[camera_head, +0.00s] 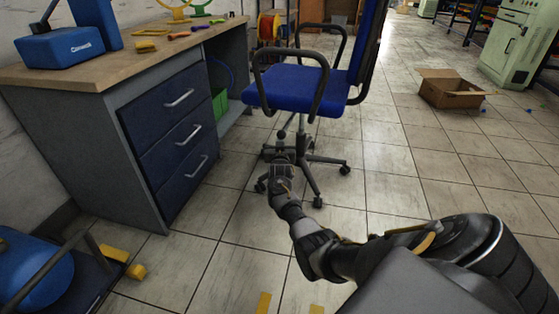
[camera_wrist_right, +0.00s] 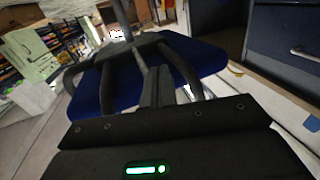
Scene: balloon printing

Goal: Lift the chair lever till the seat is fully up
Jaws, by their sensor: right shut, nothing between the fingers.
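The chair's blue seat (camera_head: 290,88) has black armrests and stands on a black star base (camera_head: 312,180). The seat also shows in the right wrist view (camera_wrist_right: 90,97), behind my fingers. My right gripper (camera_head: 280,152) is low in front of the chair, below the seat's front edge, overlapping the column and base in the picture. In the right wrist view my right gripper's fingers (camera_wrist_right: 157,88) are together, with nothing between them, pointing toward the seat. I cannot clearly make out the lever, or whether the gripper touches it. My left gripper is out of view.
A workbench (camera_head: 120,72) with blue drawers (camera_head: 180,135) stands left of the chair. An open cardboard box (camera_head: 450,90) lies on the floor at right. Yellow blocks (camera_head: 126,262) and a blue tank (camera_head: 30,270) are at lower left. The tiled floor around the chair is mostly clear.

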